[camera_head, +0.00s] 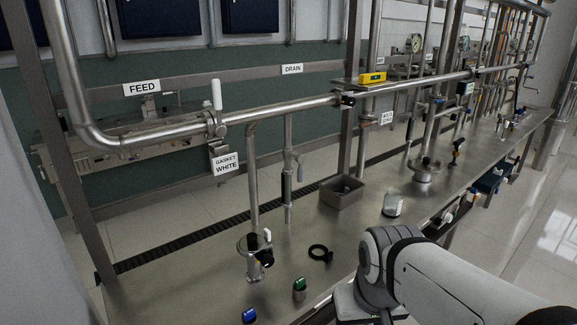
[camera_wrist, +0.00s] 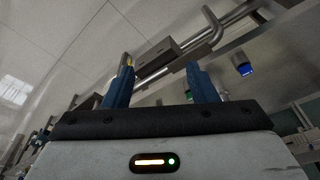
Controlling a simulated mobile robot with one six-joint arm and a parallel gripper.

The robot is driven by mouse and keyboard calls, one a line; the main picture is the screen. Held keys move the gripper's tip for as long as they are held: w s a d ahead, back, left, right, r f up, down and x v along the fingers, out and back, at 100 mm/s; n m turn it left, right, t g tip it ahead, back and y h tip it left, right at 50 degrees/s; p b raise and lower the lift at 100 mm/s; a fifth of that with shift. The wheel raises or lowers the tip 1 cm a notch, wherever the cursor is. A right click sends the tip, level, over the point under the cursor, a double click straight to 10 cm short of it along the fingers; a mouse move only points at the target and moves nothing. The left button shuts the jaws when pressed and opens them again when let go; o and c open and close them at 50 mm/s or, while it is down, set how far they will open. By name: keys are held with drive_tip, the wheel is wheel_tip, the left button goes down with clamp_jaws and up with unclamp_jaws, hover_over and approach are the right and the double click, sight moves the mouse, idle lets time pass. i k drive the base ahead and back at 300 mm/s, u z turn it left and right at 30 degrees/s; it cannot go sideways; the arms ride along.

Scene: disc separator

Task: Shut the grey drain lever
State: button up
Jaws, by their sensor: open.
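A "DRAIN" sign (camera_head: 292,68) hangs on the rear rail in the head view. Below it a thin vertical drain pipe (camera_head: 288,135) carries a small valve with a short grey lever (camera_head: 299,170) hanging down beside the pipe. The lever is small, so its exact angle is hard to tell. My gripper (camera_wrist: 160,80) shows in the wrist view, with two blue fingers spread wide and nothing between them. It is out of sight in the head view, where only my arm shows at lower right. I cannot make out the lever in the wrist view.
A white-handled feed valve (camera_head: 216,96) sits on the front pipe, above a "GASKET WHITE" tag (camera_head: 226,164). The steel bench (camera_head: 190,275) holds an open grey box (camera_head: 342,191), a black ring clamp (camera_head: 320,253), a glass jar (camera_head: 392,204) and green (camera_head: 300,284) and blue (camera_head: 249,315) capped pieces.

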sight(301, 157)
drive_tip(key=z, duration=2.25)
drive_tip(key=k, duration=0.9)
drive_tip(key=u, duration=1.05)
drive_tip(key=i, duration=1)
drive_tip(key=u, duration=0.05)
